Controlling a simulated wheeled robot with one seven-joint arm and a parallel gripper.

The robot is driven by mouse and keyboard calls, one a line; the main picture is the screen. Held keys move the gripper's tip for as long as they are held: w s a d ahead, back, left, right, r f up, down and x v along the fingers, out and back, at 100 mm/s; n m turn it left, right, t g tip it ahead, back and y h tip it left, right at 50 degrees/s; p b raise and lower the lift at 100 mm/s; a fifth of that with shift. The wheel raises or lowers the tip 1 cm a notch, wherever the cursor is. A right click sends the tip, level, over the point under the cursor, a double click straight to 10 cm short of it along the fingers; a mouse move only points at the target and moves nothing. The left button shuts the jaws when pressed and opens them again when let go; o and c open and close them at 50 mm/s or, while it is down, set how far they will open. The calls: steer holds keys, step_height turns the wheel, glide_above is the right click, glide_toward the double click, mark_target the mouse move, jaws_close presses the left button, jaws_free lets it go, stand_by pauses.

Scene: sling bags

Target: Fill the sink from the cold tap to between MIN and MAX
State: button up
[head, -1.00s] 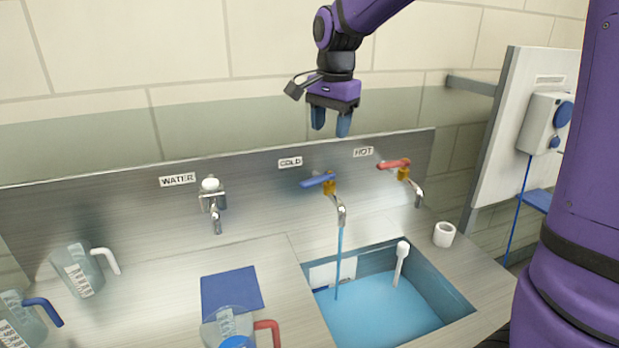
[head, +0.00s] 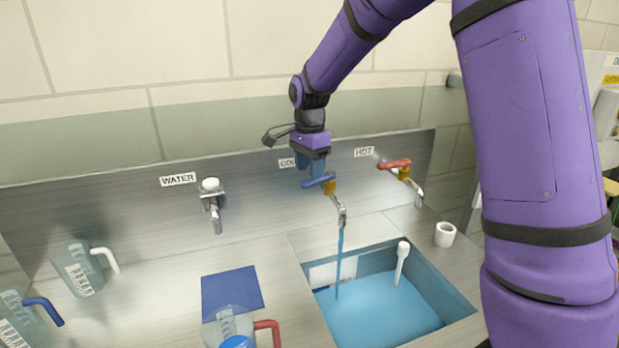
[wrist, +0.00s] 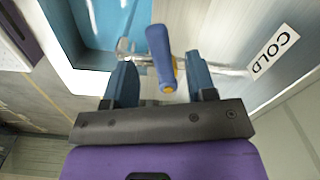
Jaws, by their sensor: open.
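The cold tap's blue handle (head: 318,181) sits under the COLD label (head: 288,162), on a yellow-collared tap. A blue stream (head: 339,262) runs from its spout into the sink (head: 457,299). Blue water (head: 375,314) covers the sink's bottom; a white label plate (head: 331,272) shows on the back wall, its marks too small to read. My gripper (head: 309,162) is just above the blue handle. In the wrist view my gripper (wrist: 160,85) is open, and the blue handle (wrist: 159,50) shows between and beyond its two fingers. I cannot tell whether they touch it.
The red-handled hot tap (head: 395,164) is close on the right. The WATER tap (head: 211,200) is on the left. A white-handled tool (head: 402,258) stands in the sink. Clear jugs (head: 75,268) and a blue mat (head: 232,291) occupy the left counter; a white cup (head: 444,234) is at right.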

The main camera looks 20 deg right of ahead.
steer(key=shift+f, duration=1.6)
jaws_close()
